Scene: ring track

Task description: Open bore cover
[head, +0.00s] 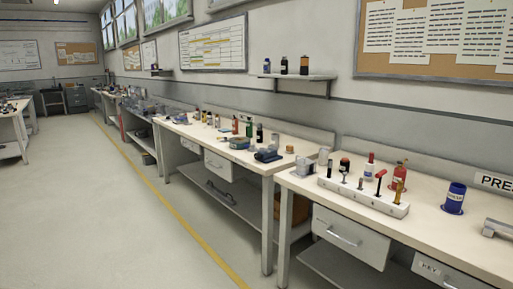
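I cannot make out a bore cover in the head view. A grey metal part (497,228), cut off by the right edge, lies on the near workbench (430,228); I cannot tell what it is. A blue cylinder (455,200) stands upright on the same bench, to the left of that part. Neither of my grippers is in view.
A second bench (190,131) with small items is farther left. The floor (100,220) left of the benches is clear.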

